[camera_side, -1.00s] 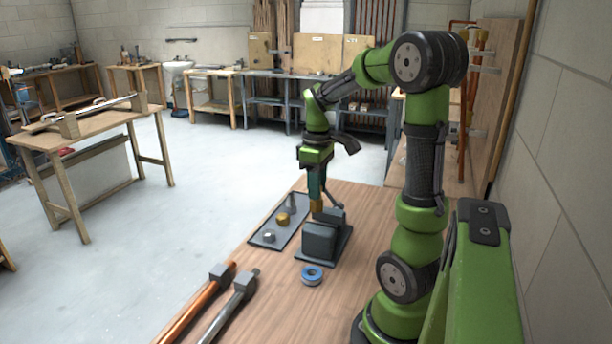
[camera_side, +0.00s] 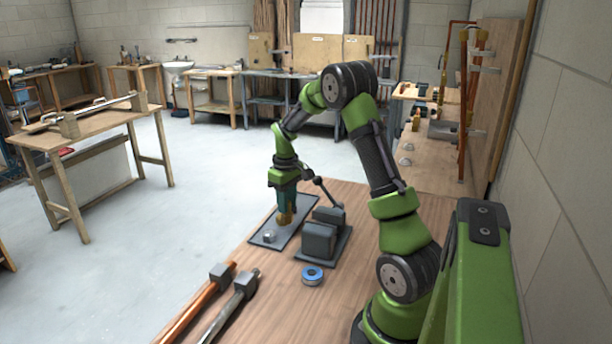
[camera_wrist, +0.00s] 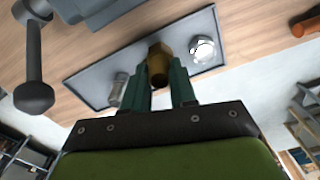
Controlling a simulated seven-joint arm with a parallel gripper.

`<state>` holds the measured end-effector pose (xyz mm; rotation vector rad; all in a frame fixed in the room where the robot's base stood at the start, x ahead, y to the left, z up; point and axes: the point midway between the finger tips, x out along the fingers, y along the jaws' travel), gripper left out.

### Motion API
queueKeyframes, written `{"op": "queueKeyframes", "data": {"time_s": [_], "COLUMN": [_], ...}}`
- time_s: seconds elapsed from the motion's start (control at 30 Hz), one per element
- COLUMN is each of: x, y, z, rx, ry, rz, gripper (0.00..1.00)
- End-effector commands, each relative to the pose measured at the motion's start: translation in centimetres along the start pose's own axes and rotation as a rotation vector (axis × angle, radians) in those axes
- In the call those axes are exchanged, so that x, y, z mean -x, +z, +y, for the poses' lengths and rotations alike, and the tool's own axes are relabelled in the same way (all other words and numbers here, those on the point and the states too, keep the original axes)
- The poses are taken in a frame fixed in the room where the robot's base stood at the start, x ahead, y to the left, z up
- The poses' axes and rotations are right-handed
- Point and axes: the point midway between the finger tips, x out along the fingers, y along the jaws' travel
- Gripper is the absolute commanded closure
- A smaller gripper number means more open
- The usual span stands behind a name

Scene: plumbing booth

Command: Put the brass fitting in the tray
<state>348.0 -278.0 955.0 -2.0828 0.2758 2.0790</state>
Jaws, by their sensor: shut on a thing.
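My gripper (camera_side: 286,207) points down over the dark grey tray (camera_side: 262,240). Its teal fingers are shut on a brass fitting (camera_side: 285,219), low over the tray or touching it; I cannot tell which. In the wrist view the brass fitting (camera_wrist: 158,70) sits between the fingertips (camera_wrist: 160,82), over the tray (camera_wrist: 90,84). A hex-shaped brass part shows just beyond it; whether this is a second piece is unclear. A shiny metal fitting (camera_wrist: 203,50) and a grey cylinder (camera_wrist: 118,88) lie in the tray on either side.
A grey vise (camera_side: 320,240) with a lever handle stands close to the right of the tray. A blue tape roll (camera_side: 312,275) lies in front of it. The bench right of the vise is clear.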

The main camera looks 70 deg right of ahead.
Motion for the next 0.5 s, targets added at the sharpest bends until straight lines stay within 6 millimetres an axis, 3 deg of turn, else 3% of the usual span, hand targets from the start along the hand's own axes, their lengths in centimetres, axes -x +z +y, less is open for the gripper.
{"op": "queueKeyframes", "data": {"time_s": [0.2, 0.5], "x": [-2.8, -3.0], "y": [0.1, 0.0], "z": [0.0, 0.0], "rx": [0.0, 0.001], "ry": [-0.001, 0.0], "rz": [-0.002, -0.001], "gripper": [1.0, 1.0]}}
